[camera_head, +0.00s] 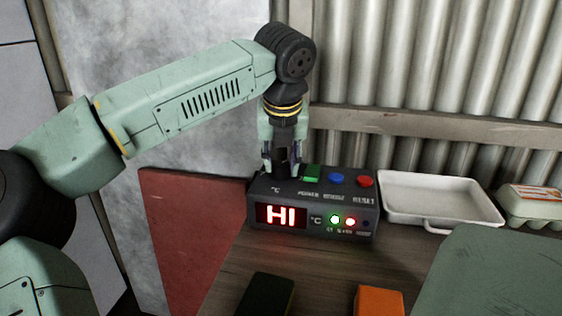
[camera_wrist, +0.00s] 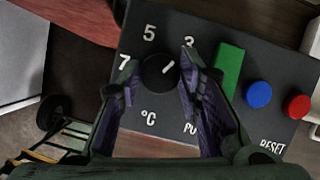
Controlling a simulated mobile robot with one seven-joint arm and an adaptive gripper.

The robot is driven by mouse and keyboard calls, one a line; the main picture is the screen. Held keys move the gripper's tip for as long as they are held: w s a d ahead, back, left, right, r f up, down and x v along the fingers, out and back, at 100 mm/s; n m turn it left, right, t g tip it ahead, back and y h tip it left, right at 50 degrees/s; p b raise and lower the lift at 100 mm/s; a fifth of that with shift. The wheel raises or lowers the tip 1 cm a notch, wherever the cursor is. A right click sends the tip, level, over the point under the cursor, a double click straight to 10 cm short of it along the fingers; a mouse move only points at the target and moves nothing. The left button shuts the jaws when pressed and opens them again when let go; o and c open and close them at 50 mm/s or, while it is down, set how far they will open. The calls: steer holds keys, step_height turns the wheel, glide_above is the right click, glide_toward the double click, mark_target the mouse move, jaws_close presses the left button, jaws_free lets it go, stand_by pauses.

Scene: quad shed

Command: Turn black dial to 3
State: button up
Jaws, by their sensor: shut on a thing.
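The black dial (camera_wrist: 157,72) is round, on top of a dark control box (camera_head: 262,189). Its white mark points up and right, toward the partly covered 3 in the wrist view. The numbers 5 and 7 show above and left of it. My gripper (camera_wrist: 160,82) points down with one finger on each side of the dial, shut on it. In the head view my gripper (camera_head: 281,168) is over the box's back left, and its fingers hide the dial. The red display (camera_head: 281,216) reads HI.
Green (camera_wrist: 228,68), blue (camera_wrist: 258,94) and red (camera_wrist: 299,106) buttons sit right of the dial, the green one close to a finger. A white tray (camera_head: 440,216) and an egg carton (camera_head: 530,205) stand to the right. An orange block (camera_head: 379,301) lies in front.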

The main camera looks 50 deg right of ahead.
stand_by(0.3)
steer(key=o, duration=1.1)
steer(key=v, duration=1.2)
steer(key=shift+s, duration=0.1)
